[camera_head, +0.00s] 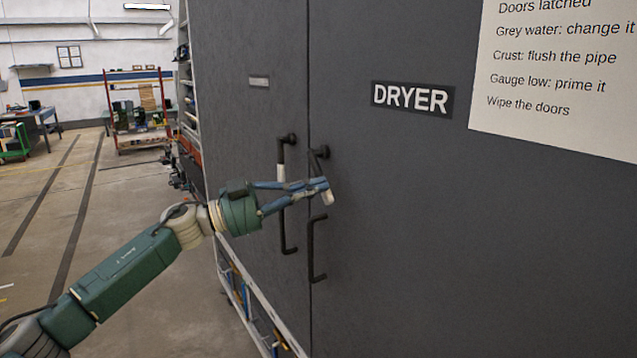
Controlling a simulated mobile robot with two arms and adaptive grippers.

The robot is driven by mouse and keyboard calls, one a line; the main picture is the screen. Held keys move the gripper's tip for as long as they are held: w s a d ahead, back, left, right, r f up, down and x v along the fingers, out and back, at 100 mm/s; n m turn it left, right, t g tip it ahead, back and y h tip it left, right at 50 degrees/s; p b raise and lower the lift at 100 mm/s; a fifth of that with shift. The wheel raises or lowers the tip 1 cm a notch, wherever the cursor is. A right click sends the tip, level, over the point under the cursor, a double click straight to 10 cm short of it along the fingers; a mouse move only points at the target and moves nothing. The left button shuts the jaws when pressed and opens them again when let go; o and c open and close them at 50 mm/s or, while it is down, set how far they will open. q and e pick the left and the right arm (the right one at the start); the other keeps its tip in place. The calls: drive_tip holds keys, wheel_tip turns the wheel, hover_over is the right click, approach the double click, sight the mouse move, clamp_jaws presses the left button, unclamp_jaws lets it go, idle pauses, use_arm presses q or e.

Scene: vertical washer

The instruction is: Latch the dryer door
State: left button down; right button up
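The dryer door (430,230) is the dark grey panel on the right, with a DRYER sign (410,98). It looks flush with the panel to its left. Near its left edge is a black latch lever (319,160) that hangs down from a pivot and has a pale grip (328,197) at its lower end. Below it is a black pull handle (311,245). My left gripper (320,187) reaches in from the left. Its blue fingers converge at the lever, over the top of the grip. I cannot tell whether they pinch it. My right gripper is not in view.
The neighbouring door (248,130) has its own lever (281,160) and pull handle (284,230), close behind my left fingers. A paper note (560,75) is at the upper right. A red rack (140,110) stands far back. Floor at left is largely clear.

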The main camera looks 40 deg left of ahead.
use_arm(q)
drive_tip(key=shift+w+a+f+m+g, duration=0.3)
drive_tip(key=shift+a+f+m+g, duration=0.3)
drive_tip(key=shift+m, duration=0.7)
drive_tip(key=shift+w+a+f+m+g, duration=0.4)
drive_tip(key=shift+a+m, duration=0.35)
drive_tip(key=shift+m, duration=0.55)
drive_tip(key=shift+w+a+f+m+g, duration=0.25)
drive_tip(key=shift+a+f+m+g, duration=0.35)
drive_tip(key=shift+m, duration=0.7)
drive_tip(key=shift+a+r, duration=0.1)
